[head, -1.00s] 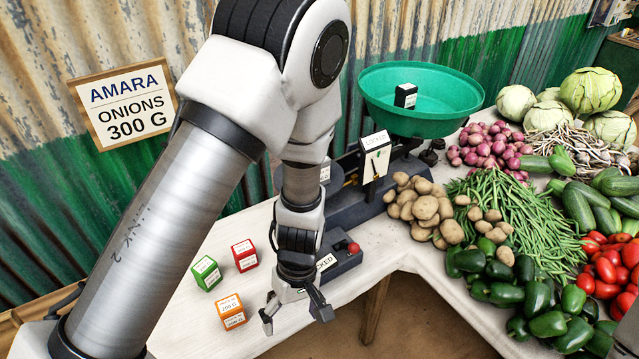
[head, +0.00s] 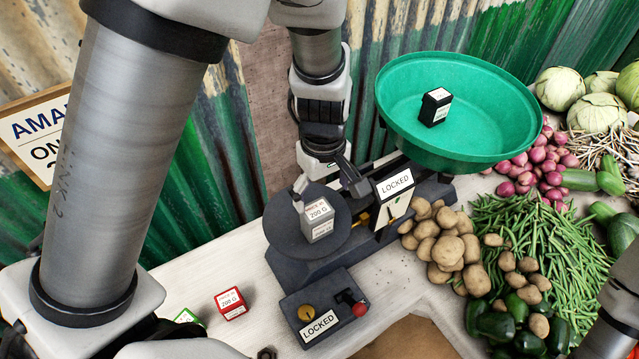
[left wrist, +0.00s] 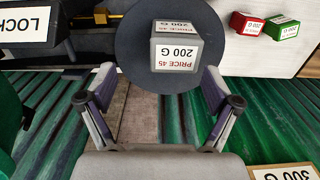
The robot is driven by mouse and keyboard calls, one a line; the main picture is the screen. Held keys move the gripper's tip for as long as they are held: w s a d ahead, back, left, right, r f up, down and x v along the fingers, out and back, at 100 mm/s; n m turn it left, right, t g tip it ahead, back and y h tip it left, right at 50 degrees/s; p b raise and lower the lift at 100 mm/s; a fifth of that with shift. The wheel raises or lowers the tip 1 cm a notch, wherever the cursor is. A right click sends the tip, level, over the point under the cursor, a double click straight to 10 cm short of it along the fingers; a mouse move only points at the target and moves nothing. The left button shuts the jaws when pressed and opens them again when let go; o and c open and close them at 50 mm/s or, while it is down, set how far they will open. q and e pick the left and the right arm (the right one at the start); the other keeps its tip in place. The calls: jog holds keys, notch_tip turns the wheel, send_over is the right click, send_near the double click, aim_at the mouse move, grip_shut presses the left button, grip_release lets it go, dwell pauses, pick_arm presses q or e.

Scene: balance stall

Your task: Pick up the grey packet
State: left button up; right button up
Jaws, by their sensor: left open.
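The grey packet (head: 319,226), labelled 200 G, stands on the round dark plate (head: 283,237) of the scale. In the left wrist view the grey packet (left wrist: 175,48) is ahead of the fingers, near the middle. My left gripper (head: 330,186) is open and empty, just above and behind the packet, its fingers spread to either side. In the left wrist view the left gripper (left wrist: 160,88) shows both fingers apart, with the packet a little beyond their tips. My right gripper is out of view.
The scale has a green pan (head: 470,110) holding a black packet (head: 435,107). A LOCKED sign (head: 394,184) and a control box (head: 323,308) with a red knob stand close by. A red packet (head: 231,303) and a green packet (head: 188,317) lie left. Potatoes (head: 440,248) are right.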

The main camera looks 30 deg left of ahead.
aim_at(318, 214)
pick_arm(q)
jog(key=s+f, duration=0.1)
jog(key=f, duration=0.1)
jog(key=s+f, duration=0.1)
jog(key=shift+s+d+f, duration=0.2)
jog(key=shift+s+f, duration=0.15)
jog(key=shift+f, duration=0.05)
jog(key=f, duration=0.2)
jog(key=w+a+f, duration=0.1)
jog(key=shift+f, duration=0.15)
jog(key=shift+w+f, duration=0.15)
jog(key=shift+s+d+r, duration=0.2)
jog(key=shift+c, duration=1)
jog(key=shift+s+d+r, duration=0.1)
jog(key=shift+s, duration=0.05)
jog(key=c, duration=1.3)
